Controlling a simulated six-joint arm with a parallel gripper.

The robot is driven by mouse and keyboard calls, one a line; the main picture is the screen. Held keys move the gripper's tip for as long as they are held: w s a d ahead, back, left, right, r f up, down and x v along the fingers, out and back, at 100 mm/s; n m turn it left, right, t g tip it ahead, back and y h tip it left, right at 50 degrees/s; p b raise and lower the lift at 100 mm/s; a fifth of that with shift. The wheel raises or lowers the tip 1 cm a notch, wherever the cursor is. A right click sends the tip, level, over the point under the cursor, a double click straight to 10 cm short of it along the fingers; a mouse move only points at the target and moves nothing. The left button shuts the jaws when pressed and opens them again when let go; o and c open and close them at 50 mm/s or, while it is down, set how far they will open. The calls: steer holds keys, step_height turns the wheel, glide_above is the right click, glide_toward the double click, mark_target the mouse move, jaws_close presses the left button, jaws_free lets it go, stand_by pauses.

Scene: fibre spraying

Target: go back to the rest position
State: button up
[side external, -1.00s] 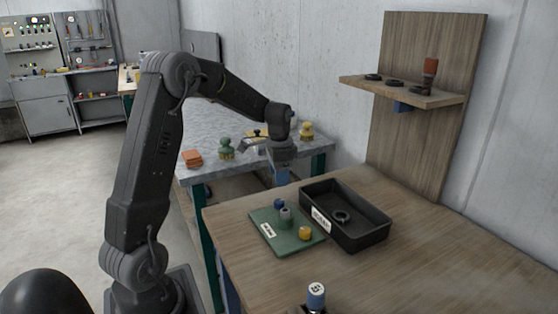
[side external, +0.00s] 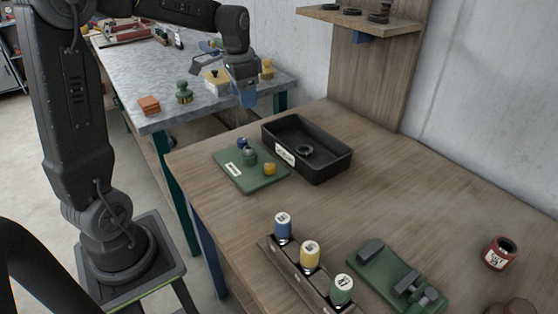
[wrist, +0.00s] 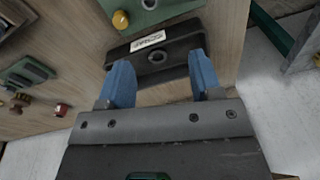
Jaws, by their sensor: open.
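My gripper (side external: 245,97) hangs with its blue fingers pointing down, beyond the wooden bench and beside the grey table's near edge. It is clear of the bench top. In the wrist view my gripper (wrist: 160,65) has its two blue fingers spread apart with nothing held between them. The black tray (side external: 334,167) sits on the bench to the right of and below my gripper, with a dark ring (side external: 304,150) in it. The tray (wrist: 190,42) and ring (wrist: 157,56) also show beyond the fingers in the wrist view.
A green plate (side external: 262,184) with small blue, grey and yellow pieces lies beside the tray. A rack (side external: 287,270) of labelled cylinders, a green fixture (side external: 372,275) and a red can (side external: 499,253) stand nearer. A wall shelf (side external: 345,21) holds rings. The bench middle is clear.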

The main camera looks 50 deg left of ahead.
steer(key=s+d+r+n+t, duration=0.2)
steer(key=s+d+t, duration=0.2)
steer(key=s+d, duration=1.2)
steer(key=shift+s+d+t+h, duration=0.3)
steer(key=shift+s+d, duration=0.1)
steer(key=shift+d, duration=0.8)
